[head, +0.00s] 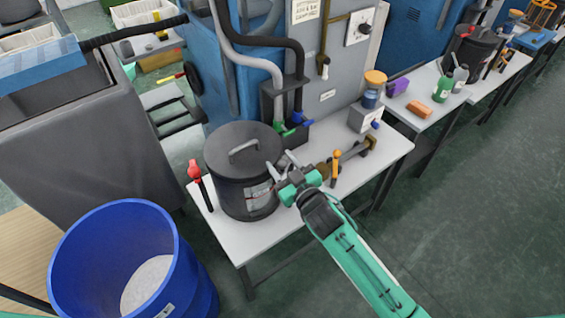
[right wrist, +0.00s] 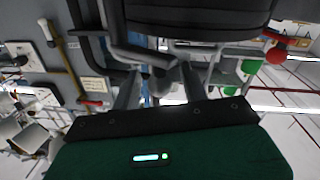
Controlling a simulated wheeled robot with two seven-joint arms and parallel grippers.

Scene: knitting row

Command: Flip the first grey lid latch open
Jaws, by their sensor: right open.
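The black lidded pot (head: 238,180) stands on the white table near its left end, with a grey bar handle on its lid. My right gripper (head: 281,164) is at the pot's right side near the lid rim, with its two grey fingers apart. In the right wrist view the fingers (right wrist: 158,85) point up toward the dark pot (right wrist: 195,14). A grey bent bar (right wrist: 140,56) shows by the fingertips; I cannot tell whether it is the latch or whether a finger touches it. My left gripper is out of view.
A red-topped tool (head: 195,172) stands left of the pot. An orange-topped tool (head: 336,165) and a grey box with a jar (head: 364,118) are to the right. Hoses with green and blue ends hang behind. A blue bin (head: 185,262) stands at front left.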

